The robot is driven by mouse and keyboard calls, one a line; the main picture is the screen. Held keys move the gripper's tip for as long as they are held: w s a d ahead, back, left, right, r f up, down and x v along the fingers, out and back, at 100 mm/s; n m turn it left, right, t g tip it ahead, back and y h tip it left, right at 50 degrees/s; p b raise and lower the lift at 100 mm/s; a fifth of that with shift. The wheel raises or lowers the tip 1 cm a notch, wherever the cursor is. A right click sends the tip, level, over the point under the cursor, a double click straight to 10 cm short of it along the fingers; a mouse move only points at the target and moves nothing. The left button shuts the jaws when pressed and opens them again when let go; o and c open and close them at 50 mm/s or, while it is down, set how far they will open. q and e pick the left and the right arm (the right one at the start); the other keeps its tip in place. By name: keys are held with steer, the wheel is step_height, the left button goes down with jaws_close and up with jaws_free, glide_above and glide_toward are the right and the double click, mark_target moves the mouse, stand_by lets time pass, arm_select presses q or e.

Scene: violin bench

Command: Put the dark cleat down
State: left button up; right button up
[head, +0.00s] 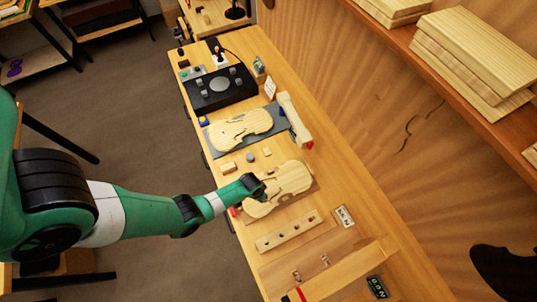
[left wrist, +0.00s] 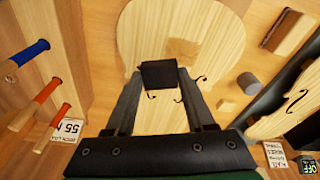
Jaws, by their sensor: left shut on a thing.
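In the left wrist view, my left gripper (left wrist: 160,88) is shut on the dark cleat (left wrist: 160,74), a small dark block between its fingertips. The cleat is over a pale violin plate (left wrist: 200,35) with f-holes; I cannot tell whether it touches the wood. In the head view, my left gripper (head: 258,187) is over the left part of the nearer violin plate (head: 289,180), and the cleat is not clearly distinguishable there. My right gripper is not in view.
A second violin plate (head: 240,130) lies on a grey mat, beyond small blocks (head: 228,168). A light wooden bar (head: 289,231) lies nearer on the bench. Blue and orange tool handles (left wrist: 30,52) are at the left wrist view's left edge. Stacked boards (head: 475,60) rest on a shelf.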

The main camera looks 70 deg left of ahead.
arm_select(q)
steer(key=a, duration=0.1)
steer(key=s+a+n, duration=0.1)
steer(key=a, duration=0.1)
steer(key=shift+s+a, duration=0.1)
steer(key=shift+a, duration=0.1)
step_height(320, 180, down, 5)
steer(key=b, duration=0.5)
steer(key=shift+f, duration=0.1)
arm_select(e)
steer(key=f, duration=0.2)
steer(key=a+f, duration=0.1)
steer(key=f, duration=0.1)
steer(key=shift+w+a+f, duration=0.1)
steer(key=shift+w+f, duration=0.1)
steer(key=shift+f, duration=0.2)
arm_select(q)
steer(key=o, duration=0.9)
steer(key=shift+c, duration=0.2)
steer(key=o, duration=0.4)
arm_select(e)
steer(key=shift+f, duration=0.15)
arm_select(q)
steer(key=shift+o, duration=0.2)
